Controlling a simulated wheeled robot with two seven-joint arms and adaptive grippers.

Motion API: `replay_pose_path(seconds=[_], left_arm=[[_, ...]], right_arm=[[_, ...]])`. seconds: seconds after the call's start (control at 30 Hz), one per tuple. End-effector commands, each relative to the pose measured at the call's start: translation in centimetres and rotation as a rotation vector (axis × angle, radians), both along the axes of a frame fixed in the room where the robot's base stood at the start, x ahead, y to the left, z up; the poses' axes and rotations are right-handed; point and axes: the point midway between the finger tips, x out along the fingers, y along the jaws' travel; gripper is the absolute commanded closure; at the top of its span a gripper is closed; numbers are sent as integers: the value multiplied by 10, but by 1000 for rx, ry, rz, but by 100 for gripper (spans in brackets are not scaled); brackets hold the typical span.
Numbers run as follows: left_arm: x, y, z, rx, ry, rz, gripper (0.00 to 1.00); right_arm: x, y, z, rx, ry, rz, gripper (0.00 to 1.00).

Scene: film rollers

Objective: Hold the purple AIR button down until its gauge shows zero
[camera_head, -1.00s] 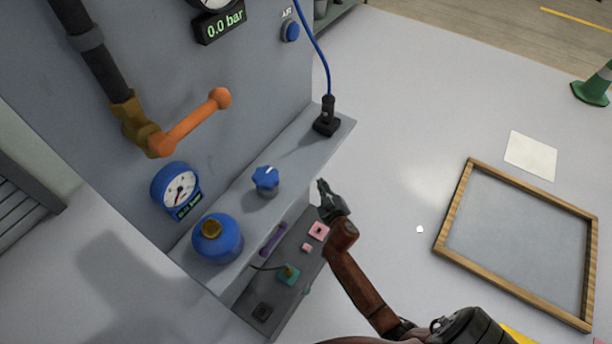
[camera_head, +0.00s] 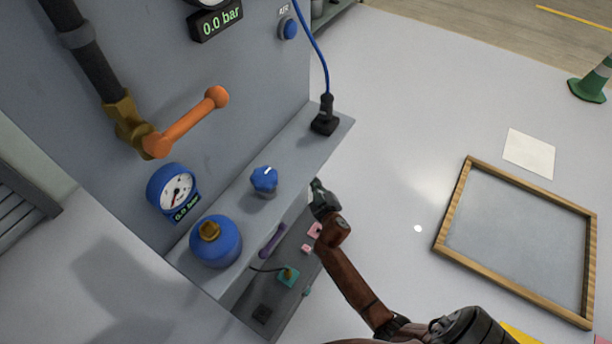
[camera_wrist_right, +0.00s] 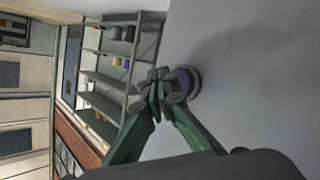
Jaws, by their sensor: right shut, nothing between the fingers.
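A round purple button (camera_wrist_right: 188,82) with a pale rim sits on a grey panel in the right wrist view. My right gripper (camera_wrist_right: 163,84) is shut and empty, its tips overlapping the button's near side; I cannot tell whether it is pressed in. In the head view my right gripper (camera_head: 318,194) is at the shelf's front edge, and the purple button is hidden there. An upper gauge (camera_head: 215,22), cut off by the frame, reads 0.0 bar. A blue gauge (camera_head: 172,190) has a small green readout that looks like 0.0 bar. My left gripper is not in view.
A blue button (camera_head: 288,29) with a small label is on the panel. The shelf (camera_head: 222,183) carries a blue knob (camera_head: 264,180), a blue canister (camera_head: 216,242) and a black plug (camera_head: 325,118). An orange lever (camera_head: 188,122) juts out. A wood-framed panel (camera_head: 520,240) lies right.

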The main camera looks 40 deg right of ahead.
Motion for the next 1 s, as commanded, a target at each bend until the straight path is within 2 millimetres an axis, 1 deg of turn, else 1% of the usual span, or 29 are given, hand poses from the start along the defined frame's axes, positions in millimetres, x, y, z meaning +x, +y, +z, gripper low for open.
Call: replay_pose_path(seconds=[0.73,1.0], left_arm=[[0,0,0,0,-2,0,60],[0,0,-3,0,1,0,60]], right_arm=[[0,0,0,0,0,0,100],[6,2,-1,1,1,-1,100]])
